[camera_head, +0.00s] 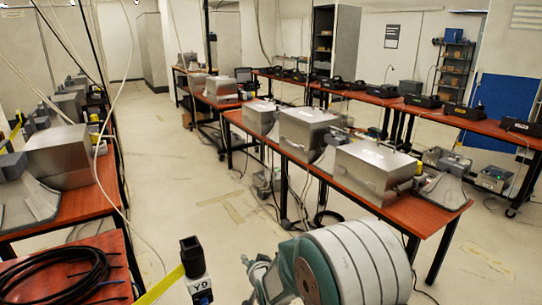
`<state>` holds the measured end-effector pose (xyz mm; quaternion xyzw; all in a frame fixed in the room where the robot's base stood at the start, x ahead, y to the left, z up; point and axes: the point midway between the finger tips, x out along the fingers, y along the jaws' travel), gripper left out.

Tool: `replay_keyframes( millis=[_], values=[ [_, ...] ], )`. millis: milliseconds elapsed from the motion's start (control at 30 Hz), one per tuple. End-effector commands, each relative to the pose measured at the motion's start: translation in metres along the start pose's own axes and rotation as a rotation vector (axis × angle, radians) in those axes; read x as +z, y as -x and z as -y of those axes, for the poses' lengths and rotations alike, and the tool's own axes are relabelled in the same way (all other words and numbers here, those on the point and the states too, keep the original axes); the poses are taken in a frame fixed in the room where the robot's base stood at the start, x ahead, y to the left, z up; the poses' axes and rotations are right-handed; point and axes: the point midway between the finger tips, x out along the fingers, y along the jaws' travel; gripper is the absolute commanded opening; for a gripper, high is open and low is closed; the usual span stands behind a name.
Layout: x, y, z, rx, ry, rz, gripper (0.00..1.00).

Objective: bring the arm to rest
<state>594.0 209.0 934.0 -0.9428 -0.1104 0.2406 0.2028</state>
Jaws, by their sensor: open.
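My gripper does not show in the head view, so its place relative to the benches cannot be seen. A pale ribbed cylinder with a teal collar (350,262) fills the bottom centre of the view, close to the camera. I cannot tell whether it is part of me. Its lower part is cut off by the picture edge.
A red-topped bench (440,212) with metal boxes (372,172) stands right of centre. Another bench (83,205) runs along the left. A post marked Y9 (196,270) with yellow tape stands in front. The middle aisle floor (170,160) is mostly clear.

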Motion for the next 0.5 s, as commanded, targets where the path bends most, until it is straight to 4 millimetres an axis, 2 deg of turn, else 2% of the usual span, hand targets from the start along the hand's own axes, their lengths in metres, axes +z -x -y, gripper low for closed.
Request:
replay_keyframes(
  millis=[33, 200, 367, 500],
  values=[
    [-0.017, 0.015, -0.002, 0.020, 0.011, 0.007, 0.51],
    [-0.053, 0.065, -0.013, 0.096, 0.058, 0.073, 0.51],
    [-0.076, 0.118, -0.024, 0.163, 0.098, 0.140, 0.51],
    [-0.089, 0.169, -0.034, 0.216, 0.130, 0.201, 0.51]
  ],
)
